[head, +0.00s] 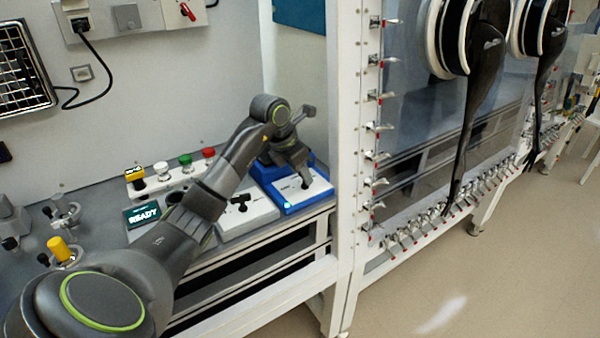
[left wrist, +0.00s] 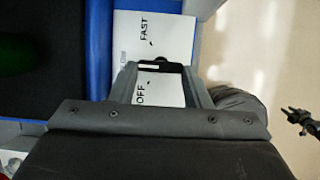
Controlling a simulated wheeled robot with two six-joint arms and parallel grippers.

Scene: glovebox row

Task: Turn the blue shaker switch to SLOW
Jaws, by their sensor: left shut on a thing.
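That view also shows the panel's white face (left wrist: 165,35) with the words FAST and OFF. Another label beside the left finger is partly hidden. A pale mark shows on the knob; which label it points at I cannot tell. My right gripper is out of view.
A white-topped unit with a black T-handle (head: 241,203) stands left of the shaker, near a READY display (head: 142,214). A strip with colored buttons (head: 185,173) lies behind. A white frame post (head: 350,130) rises close on the right, beside the glovebox window.

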